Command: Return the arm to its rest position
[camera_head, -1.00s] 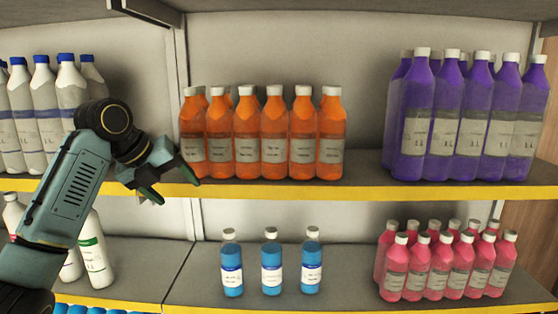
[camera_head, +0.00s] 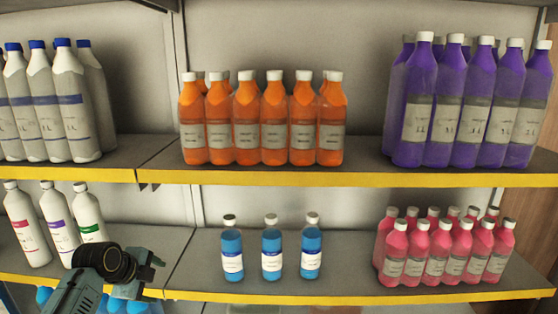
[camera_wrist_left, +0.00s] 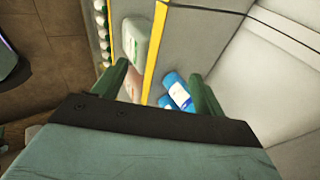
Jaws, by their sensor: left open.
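My left gripper (camera_head: 145,262) is at the lower left of the head view, low in front of the lower shelf's yellow edge. In the left wrist view its two green fingers (camera_wrist_left: 160,88) stand wide apart with nothing between them. Part of my left arm (camera_head: 78,292) shows below it, cut off by the frame's bottom. My right gripper is not in any view.
White bottles with coloured labels (camera_head: 56,225) stand on the lower shelf just behind my left gripper. Several blue bottles (camera_head: 271,252) and pink bottles (camera_head: 430,250) stand further right. Orange bottles (camera_head: 260,125), purple bottles (camera_head: 465,100) and blue-capped white bottles (camera_head: 72,105) fill the upper shelf.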

